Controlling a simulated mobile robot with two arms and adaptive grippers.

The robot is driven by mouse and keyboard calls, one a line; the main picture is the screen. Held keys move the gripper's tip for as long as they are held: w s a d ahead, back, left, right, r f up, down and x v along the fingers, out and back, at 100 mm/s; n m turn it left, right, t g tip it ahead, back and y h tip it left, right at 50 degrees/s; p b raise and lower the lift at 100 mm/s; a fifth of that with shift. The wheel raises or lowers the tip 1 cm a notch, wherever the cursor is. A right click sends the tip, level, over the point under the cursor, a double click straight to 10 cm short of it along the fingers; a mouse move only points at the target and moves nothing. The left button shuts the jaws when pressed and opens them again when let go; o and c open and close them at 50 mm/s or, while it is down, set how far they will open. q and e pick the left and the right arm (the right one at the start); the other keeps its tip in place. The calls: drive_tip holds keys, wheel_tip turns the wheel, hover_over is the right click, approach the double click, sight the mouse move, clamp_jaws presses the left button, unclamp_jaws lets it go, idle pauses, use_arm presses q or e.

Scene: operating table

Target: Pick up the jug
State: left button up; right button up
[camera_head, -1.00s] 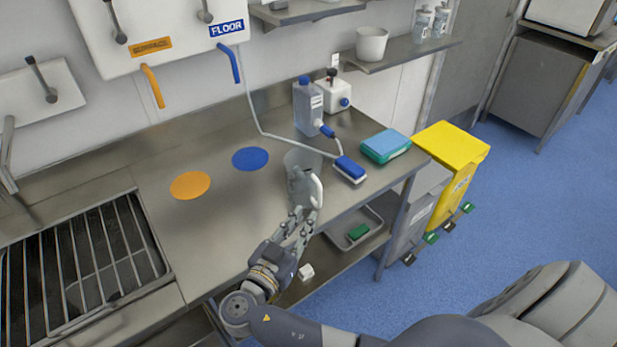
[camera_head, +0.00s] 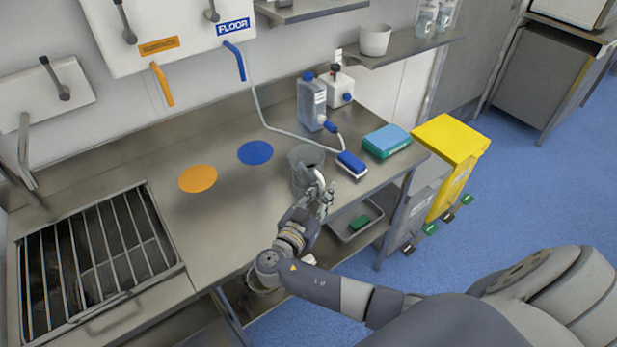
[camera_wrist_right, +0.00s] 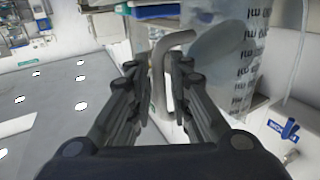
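The jug (camera_head: 303,164) is a grey, see-through vessel standing upright on the steel counter, with its pale handle toward my right arm. My right gripper (camera_head: 323,197) is at the handle side of the jug. In the right wrist view, the open fingers (camera_wrist_right: 158,78) stand on either side of the curved handle (camera_wrist_right: 158,62), with gaps still visible between fingers and handle. The fingers partly hide the lower handle. My left gripper is not in view.
A blue-capped bottle (camera_head: 312,103) and a white container (camera_head: 337,88) stand behind the jug. A blue brush (camera_head: 351,164) and a teal-blue pack (camera_head: 386,141) lie to its right. Orange (camera_head: 198,178) and blue (camera_head: 255,152) discs mark clear counter to the left. A grated sink (camera_head: 92,255) is farther left.

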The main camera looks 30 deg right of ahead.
clamp_jaws()
drive_tip(key=shift+r, duration=0.15)
